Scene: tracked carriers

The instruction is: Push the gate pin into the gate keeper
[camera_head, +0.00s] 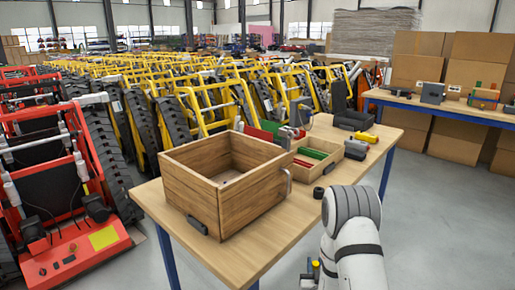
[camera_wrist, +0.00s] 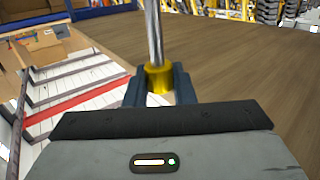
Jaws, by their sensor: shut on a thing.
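My gripper (camera_wrist: 160,84) is shut on the gate pin (camera_wrist: 154,35), a shiny metal rod with a gold collar between the two dark fingers in the wrist view. The rod rises toward the top edge of that view, and its far end is cut off. In the head view, a small gold and dark part shows beside my white arm at the bottom, low in front of the table. I cannot make out the gate keeper in either view, nor tell whether the pin touches anything.
A wooden table (camera_head: 250,245) carries an open wooden crate (camera_head: 240,210), a smaller box with green and red pieces and a yellow tool (camera_head: 365,137). Red and yellow tracked carriers (camera_head: 70,200) crowd the left. Grey floor (camera_head: 440,220) is clear at right, before cardboard boxes.

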